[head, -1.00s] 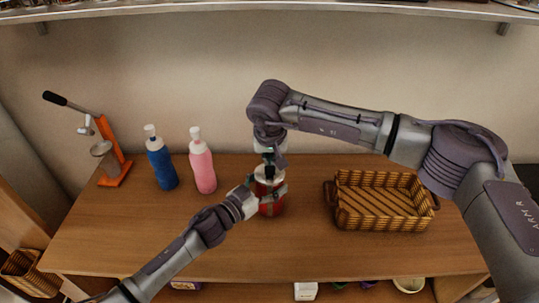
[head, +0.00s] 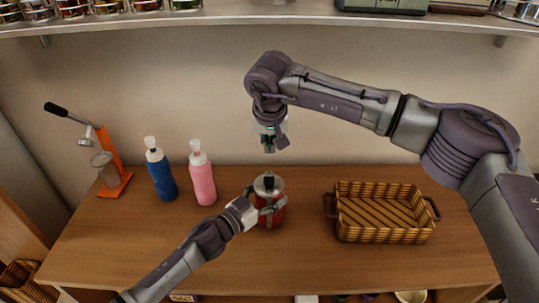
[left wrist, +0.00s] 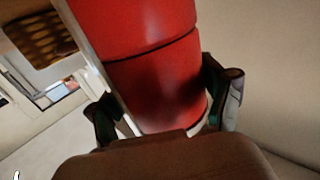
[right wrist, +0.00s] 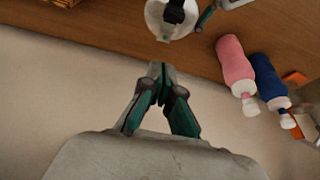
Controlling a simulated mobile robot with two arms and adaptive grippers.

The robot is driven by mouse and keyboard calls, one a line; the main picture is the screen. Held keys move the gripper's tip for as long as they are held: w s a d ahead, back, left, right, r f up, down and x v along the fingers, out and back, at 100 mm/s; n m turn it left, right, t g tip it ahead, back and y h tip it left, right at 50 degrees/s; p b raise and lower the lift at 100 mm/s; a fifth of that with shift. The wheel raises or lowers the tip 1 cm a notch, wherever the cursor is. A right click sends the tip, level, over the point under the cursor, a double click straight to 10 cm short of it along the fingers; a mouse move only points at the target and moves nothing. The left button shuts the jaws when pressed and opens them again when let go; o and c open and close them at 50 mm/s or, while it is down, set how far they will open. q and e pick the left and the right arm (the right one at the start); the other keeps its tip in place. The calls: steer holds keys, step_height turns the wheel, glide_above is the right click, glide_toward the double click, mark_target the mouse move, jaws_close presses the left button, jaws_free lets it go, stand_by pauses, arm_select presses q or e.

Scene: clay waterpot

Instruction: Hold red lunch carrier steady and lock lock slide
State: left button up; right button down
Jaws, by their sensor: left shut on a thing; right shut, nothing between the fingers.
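The red lunch carrier (head: 272,208) stands on the wooden table, with a silver lid and a black piece on top. My left gripper (head: 266,207) is shut around its body from the left. In the left wrist view the red carrier (left wrist: 155,65) fills the space between the fingers (left wrist: 165,115). My right gripper (head: 269,148) is above the carrier, apart from it, pointing down, shut and empty. The right wrist view shows its fingertips (right wrist: 158,78) together, and the carrier's lid (right wrist: 165,22) at the top. The lock slide itself is too small to make out.
A blue bottle (head: 160,172) and a pink bottle (head: 202,175) stand to the left. An orange press (head: 113,175) is at the far left. A wicker basket (head: 382,212) sits to the right. A shelf (head: 200,23) runs above the back wall.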

arm_select(q)
steer(key=shift+f, duration=0.1)
arm_select(e)
steer(key=shift+v, duration=1.25)
arm_select(q)
steer(key=o, duration=1.6)
